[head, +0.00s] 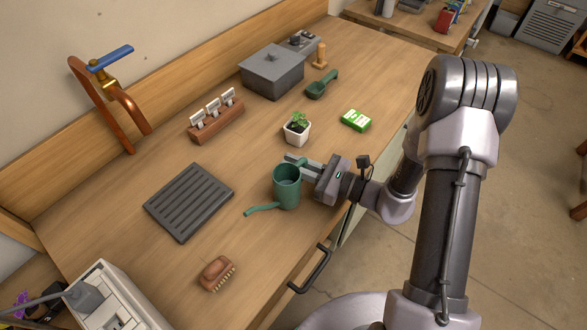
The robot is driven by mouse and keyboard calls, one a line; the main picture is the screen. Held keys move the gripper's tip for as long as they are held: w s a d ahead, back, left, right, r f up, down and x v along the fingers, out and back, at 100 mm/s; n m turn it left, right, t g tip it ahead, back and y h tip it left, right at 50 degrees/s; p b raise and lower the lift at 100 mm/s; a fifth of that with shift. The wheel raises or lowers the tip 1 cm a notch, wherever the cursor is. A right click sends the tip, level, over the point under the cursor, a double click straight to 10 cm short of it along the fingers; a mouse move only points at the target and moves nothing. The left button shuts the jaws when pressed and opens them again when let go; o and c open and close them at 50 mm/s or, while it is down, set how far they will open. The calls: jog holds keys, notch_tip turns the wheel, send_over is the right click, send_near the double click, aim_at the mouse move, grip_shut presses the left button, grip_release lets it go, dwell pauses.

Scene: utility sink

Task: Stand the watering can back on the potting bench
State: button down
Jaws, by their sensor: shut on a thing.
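The green watering can (287,190) is upright at the middle of the wooden potting bench (185,262), its spout pointing to the lower left. My gripper (303,168) reaches in from the right and is shut on the watering can at its right side. The can hides part of the fingers and the exact contact. I cannot tell whether the can's base touches the bench top or hangs just above it.
A potted plant (297,128) stands just behind the can. A grey slatted tray (189,202) lies to its left and a brush (217,273) in front. A green packet (356,120), a scoop (322,84) and a grey box (271,72) are farther back. Bare bench surrounds the can.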

jog(key=shift+f, duration=0.45)
jog(key=shift+f, duration=0.25)
jog(key=c, duration=1.5)
grip_release()
jog(key=shift+r, duration=0.1)
jog(key=shift+o, duration=0.2)
jog(key=shift+r, duration=0.1)
